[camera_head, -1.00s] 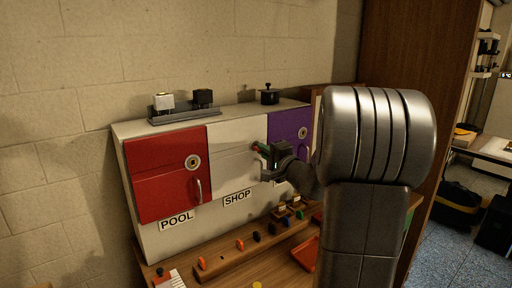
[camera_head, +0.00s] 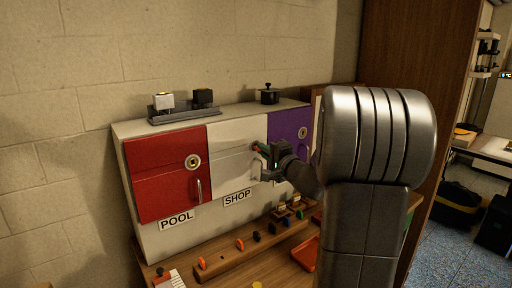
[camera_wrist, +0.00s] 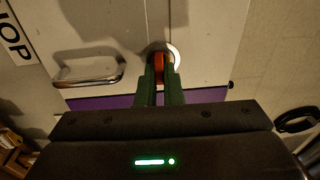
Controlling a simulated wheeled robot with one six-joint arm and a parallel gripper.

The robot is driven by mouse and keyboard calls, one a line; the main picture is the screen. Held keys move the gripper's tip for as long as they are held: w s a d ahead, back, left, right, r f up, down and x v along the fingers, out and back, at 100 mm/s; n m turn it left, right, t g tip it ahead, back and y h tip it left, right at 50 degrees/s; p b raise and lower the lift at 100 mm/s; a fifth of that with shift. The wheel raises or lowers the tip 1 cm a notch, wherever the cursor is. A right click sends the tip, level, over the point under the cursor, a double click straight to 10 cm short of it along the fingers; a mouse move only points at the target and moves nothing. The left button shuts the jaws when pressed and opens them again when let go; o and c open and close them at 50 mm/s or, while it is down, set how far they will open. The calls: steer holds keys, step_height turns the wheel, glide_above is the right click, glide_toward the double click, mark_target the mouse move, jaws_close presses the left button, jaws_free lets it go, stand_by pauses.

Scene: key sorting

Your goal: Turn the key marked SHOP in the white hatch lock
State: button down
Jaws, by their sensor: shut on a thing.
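The white hatch (camera_head: 232,160) is shut, between the red and purple hatches, with the SHOP label (camera_head: 237,198) below it. My gripper (camera_head: 262,151) is at the right side of the white hatch. In the wrist view its green fingers (camera_wrist: 160,82) are shut on an orange-red key (camera_wrist: 158,66). The key's head is right at the pale ring of the white hatch lock (camera_wrist: 173,54). The key's shaft and the keyhole are hidden by the head and fingers. Any marking on the key cannot be read. The white hatch's handle (camera_wrist: 88,70) shows beside the lock.
The red hatch (camera_head: 160,185) and purple hatch (camera_head: 286,128) flank the white one. A wooden key rack (camera_head: 225,259) with several keys lies below. An orange-red tray (camera_head: 305,254) lies on the table.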

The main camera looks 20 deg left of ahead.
steer(key=shift+n+b, duration=3)
steer(key=shift+b, duration=2.2)
steer(key=shift+r+n+g+y+b, duration=0.15)
steer(key=shift+n+g+y+b, duration=0.25)
steer(key=shift+n+b, duration=2.3)
